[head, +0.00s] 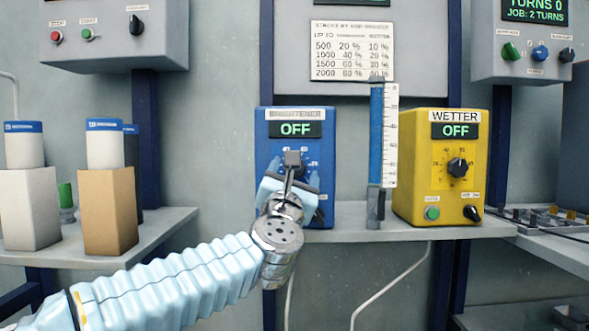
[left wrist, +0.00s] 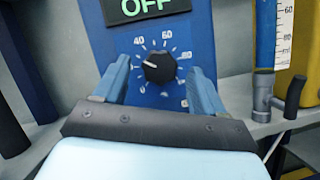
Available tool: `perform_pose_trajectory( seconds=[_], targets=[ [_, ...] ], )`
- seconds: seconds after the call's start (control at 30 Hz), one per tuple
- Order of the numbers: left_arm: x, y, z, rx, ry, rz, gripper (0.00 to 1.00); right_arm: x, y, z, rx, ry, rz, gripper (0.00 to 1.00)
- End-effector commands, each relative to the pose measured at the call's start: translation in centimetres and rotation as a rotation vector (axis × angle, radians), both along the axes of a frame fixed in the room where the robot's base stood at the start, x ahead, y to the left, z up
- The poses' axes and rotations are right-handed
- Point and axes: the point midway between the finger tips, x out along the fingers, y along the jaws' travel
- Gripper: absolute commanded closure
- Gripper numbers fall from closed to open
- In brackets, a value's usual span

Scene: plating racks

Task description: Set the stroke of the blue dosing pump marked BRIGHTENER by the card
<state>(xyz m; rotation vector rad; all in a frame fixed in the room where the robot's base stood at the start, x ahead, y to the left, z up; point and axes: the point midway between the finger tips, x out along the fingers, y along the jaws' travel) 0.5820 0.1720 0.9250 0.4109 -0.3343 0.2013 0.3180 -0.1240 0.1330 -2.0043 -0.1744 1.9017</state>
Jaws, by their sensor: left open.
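The blue dosing pump (head: 264,125) stands on the shelf, its name label partly hidden and its display (head: 295,129) reading OFF. Its black stroke knob (left wrist: 159,68) shows in the left wrist view, its pointer toward the upper left, below the 40 mark. My left gripper (head: 288,180) is in front of the pump and covers the knob in the head view. In the left wrist view its fingers (left wrist: 158,80) are open, one on each side of the knob and apart from it. The card (head: 352,51) on the panel above lists several rows with two percent columns. My right gripper is not in view.
A sight tube (head: 376,135) with blue liquid and a white scale stands right of the pump. Beside it is the yellow WETTER pump (head: 403,135), also OFF. Several bottles and blocks (head: 108,205) stand at left. A control box (head: 530,50) at top right reads TURNS 0, JOB: 2 TURNS.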

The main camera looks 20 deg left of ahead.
Motion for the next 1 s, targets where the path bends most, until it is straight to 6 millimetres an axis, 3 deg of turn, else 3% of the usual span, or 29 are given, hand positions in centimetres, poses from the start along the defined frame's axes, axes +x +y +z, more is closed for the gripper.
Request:
perform_pose_trajectory(
  seconds=[0.13,0.43,0.8,1.0],
  targets=[
    [1.04,0.12,0.38,0.002,0.0,0.001,0.3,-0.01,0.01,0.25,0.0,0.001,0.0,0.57],
    [1.19,0.15,0.43,0.002,0.0,-0.001,0.31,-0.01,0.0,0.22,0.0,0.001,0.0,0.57],
    [1.16,0.14,0.41,0.002,0.0,-0.001,0.86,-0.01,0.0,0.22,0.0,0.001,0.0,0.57],
    [1.15,0.15,0.46,0.016,0.004,0.0,0.86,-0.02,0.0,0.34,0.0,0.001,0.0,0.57]
  ],
)
